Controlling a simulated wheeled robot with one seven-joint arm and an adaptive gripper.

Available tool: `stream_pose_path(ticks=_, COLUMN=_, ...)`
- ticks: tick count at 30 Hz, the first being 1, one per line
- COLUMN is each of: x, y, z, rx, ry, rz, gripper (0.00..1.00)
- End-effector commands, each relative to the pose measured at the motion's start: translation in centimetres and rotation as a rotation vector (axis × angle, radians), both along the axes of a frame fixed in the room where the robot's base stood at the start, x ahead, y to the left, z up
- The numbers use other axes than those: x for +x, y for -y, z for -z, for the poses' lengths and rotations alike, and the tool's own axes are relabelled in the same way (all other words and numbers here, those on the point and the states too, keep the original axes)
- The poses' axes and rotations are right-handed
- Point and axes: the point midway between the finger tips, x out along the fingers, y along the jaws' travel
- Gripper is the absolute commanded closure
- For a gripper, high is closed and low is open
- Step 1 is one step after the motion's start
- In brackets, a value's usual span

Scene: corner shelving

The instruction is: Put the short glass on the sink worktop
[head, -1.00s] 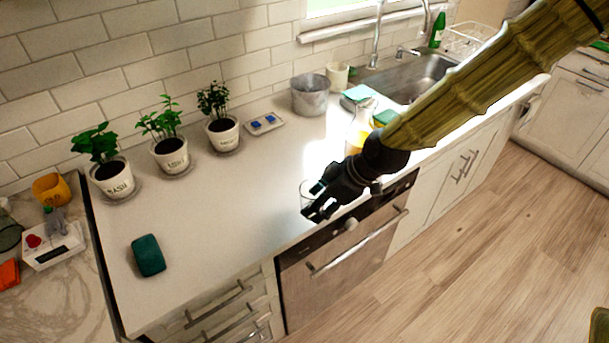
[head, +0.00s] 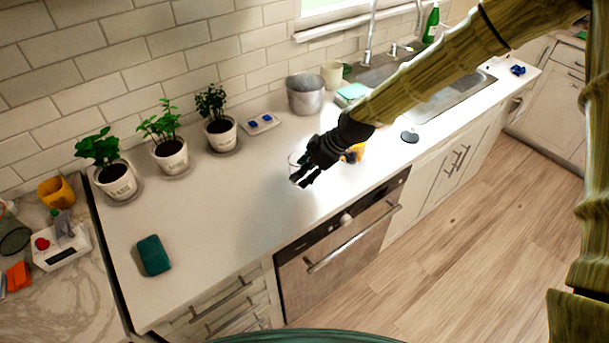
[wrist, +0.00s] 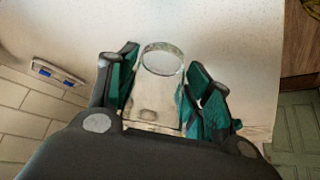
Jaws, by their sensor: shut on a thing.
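My gripper (head: 306,172) is over the white sink worktop (head: 225,225), left of the sink, in the head view. It is shut on a short clear glass (head: 295,165), which is mostly hidden behind the dark fingers there. In the wrist view the glass (wrist: 160,85) sits between the two teal finger pads (wrist: 155,90), with its round rim facing away from the camera. The glass is over or on the worktop; I cannot tell whether its base touches the surface.
Three potted herbs (head: 170,155) and a switch plate (head: 261,123) stand along the wall. A grey pot (head: 305,96) is behind my gripper. A yellow-orange object (head: 355,152) is close to its right. A teal sponge (head: 154,255) lies at front left. The worktop's middle left is clear.

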Motion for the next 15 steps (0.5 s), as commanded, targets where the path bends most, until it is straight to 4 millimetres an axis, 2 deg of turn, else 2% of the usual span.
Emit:
stream_pose_path(ticks=9, x=-0.1, y=0.0, z=2.5, rx=0.001, ry=-0.002, rz=0.001, gripper=0.82)
stream_pose_path(ticks=15, x=0.0, y=0.0, z=2.8, rx=0.000, ry=-0.001, rz=0.001, gripper=0.82)
